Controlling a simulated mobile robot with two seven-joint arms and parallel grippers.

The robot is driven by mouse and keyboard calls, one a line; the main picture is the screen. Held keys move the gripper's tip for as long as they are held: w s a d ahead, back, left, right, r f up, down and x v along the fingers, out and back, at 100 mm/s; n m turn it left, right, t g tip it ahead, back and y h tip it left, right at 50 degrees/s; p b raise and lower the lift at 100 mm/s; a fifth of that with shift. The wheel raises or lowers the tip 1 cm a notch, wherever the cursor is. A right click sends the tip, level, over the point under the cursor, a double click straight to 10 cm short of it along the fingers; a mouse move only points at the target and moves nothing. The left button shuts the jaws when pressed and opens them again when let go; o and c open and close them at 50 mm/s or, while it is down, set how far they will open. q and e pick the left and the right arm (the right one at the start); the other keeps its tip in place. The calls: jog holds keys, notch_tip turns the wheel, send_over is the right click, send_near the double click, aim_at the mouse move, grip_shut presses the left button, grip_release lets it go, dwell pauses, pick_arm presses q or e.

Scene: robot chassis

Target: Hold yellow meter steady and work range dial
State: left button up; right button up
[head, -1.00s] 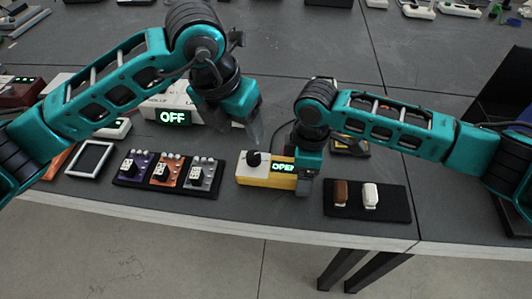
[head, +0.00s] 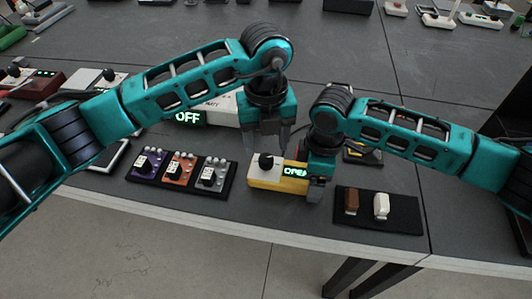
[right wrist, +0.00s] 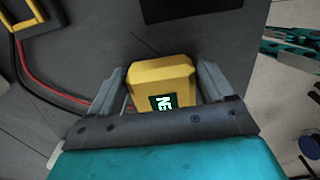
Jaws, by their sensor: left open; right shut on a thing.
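The yellow meter (head: 265,184) lies near the table's front edge, with a white face, a black range dial (head: 266,161) and a green display reading "OPEN" (head: 294,172). My right gripper (head: 316,190) is shut on the meter's right end. In the right wrist view the yellow meter body (right wrist: 160,72) sits between the two fingers. My left gripper (head: 269,145) is open, fingers pointing down, just above and behind the dial. I cannot tell if it touches the dial. Part of the meter is hidden by the right gripper.
Three small knob boxes, purple, orange and grey (head: 208,180), stand on a dark tray left of the meter. A dark mat (head: 400,216) with a brown and a white piece lies to its right. A white unit reading "OFF" (head: 190,117) stands behind.

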aim_at(266, 158)
pick_arm(q)
notch_tip(266, 158, down, 5)
dwell(0.3)
jog(key=c, duration=1.1)
